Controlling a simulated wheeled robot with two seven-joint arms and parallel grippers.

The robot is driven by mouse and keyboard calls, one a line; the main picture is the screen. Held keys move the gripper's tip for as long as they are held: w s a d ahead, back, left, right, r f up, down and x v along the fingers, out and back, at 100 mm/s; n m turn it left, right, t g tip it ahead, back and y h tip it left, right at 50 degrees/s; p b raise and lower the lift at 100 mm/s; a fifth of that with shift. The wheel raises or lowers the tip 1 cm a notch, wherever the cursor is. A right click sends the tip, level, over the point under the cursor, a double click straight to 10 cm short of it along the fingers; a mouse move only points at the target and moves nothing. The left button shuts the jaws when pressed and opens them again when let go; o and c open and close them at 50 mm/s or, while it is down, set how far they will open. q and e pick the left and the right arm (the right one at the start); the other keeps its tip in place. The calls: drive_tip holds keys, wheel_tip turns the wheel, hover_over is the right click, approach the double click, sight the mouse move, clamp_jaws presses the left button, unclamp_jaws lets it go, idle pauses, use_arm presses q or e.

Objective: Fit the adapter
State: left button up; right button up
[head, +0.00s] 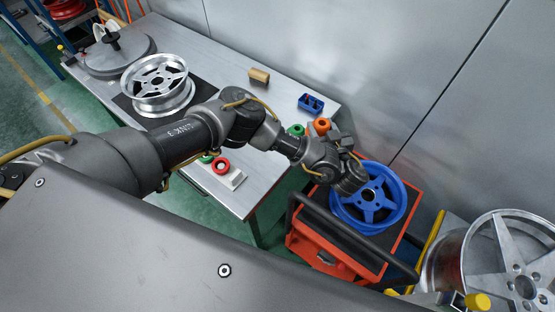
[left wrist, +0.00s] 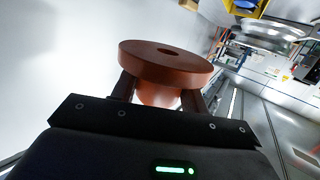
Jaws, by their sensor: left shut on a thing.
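My left gripper (head: 331,131) is shut on an orange adapter (head: 321,126), a flanged ring with a centre hole. In the left wrist view the adapter (left wrist: 165,62) sits between the two fingers, its wide flange facing away from the palm. The gripper is near the right end of the grey table, beside the blue wheel. A silver wheel (head: 158,84) lies on a black mat on the table. A round grey plate with an upright black post (head: 112,42) stands at the table's far left. My right gripper is not in view.
A blue wheel (head: 368,206) lies on a red cart (head: 306,250). A silver wheel (head: 513,262) stands at right. A metal wall runs behind.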

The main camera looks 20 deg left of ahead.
use_arm(q)
drive_tip(key=shift+s+a+f+n+g+y+p, duration=0.25)
drive_tip(key=shift+a+f+n+g+y+p, duration=0.25)
drive_tip(key=shift+f, duration=0.25)
drive_tip(key=shift+s+a+f+n+g+y+p, duration=0.25)
drive_tip(key=shift+a+f+n+g+y+p, duration=0.2)
drive_tip(key=shift+f+y, duration=0.2)
drive_tip(key=shift+s+a+f+n+g+y+p, duration=0.35)
drive_tip(key=shift+a+f+n, duration=0.1)
drive_tip(key=shift+a+f, duration=0.1)
drive_tip(key=s+a+n+g+y+p, duration=0.1)
drive_tip(key=a+n+g+p, duration=0.1)
drive_tip(key=a+g, duration=0.1)
drive_tip(key=s+a+f+n+g+y+p, duration=0.1)
drive_tip(key=s+a+n+g+y+p, duration=0.1)
drive_tip(key=a, duration=0.4)
drive_tip(key=shift+s+f+n+g, duration=0.15)
drive_tip(key=shift+f+n+g, duration=0.1)
drive_tip(key=shift+n+g, duration=0.15)
drive_tip(key=shift+a, duration=0.1)
